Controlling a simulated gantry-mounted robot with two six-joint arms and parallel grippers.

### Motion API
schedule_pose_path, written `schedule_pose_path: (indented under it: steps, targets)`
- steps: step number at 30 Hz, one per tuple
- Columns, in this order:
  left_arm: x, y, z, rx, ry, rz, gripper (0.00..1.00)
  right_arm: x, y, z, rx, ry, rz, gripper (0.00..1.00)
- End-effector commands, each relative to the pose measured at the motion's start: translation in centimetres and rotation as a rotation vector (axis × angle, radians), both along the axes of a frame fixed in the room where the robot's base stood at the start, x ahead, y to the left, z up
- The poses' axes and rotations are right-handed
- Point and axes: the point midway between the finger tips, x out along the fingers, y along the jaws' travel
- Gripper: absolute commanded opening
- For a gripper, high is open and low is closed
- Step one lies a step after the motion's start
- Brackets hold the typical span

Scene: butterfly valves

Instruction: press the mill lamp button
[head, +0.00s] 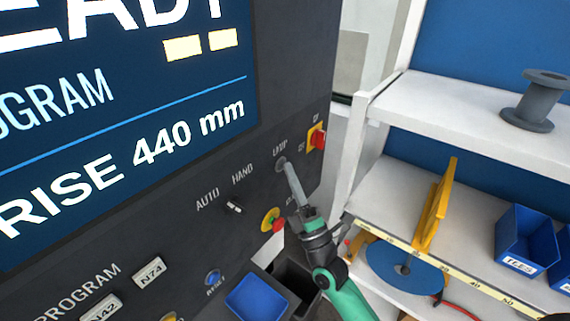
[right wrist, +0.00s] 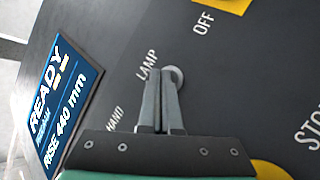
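The lamp button (right wrist: 178,74) is a small round grey button beside the LAMP label on the dark control panel (head: 255,200). My right gripper (head: 283,165) reaches up to the panel from the lower right, with its fingertips at the button just under the LAMP label. In the right wrist view my gripper (right wrist: 163,78) has its two fingers together with nothing between them. The right fingertip overlaps the button's left edge and partly hides it. I cannot tell whether it touches the button or presses it in. My left gripper is not in view.
A red switch on a yellow plate (head: 317,138) is right of the lamp button. White shelves (head: 430,105) flank my arm on the right.

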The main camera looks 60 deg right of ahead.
Motion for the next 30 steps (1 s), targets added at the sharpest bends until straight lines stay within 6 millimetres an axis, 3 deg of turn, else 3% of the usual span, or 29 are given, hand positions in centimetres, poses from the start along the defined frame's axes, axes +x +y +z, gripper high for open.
schedule_pose_path:
  steps: [23, 30]
  targets:
    - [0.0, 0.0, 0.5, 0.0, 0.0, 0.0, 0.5, -1.0, 0.2, 0.0, 0.0, 0.0, 0.0, 0.0]
    - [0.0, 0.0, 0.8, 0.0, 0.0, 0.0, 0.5, -3.4, 0.6, 0.0, 0.0, 0.001, -0.002, 0.0]
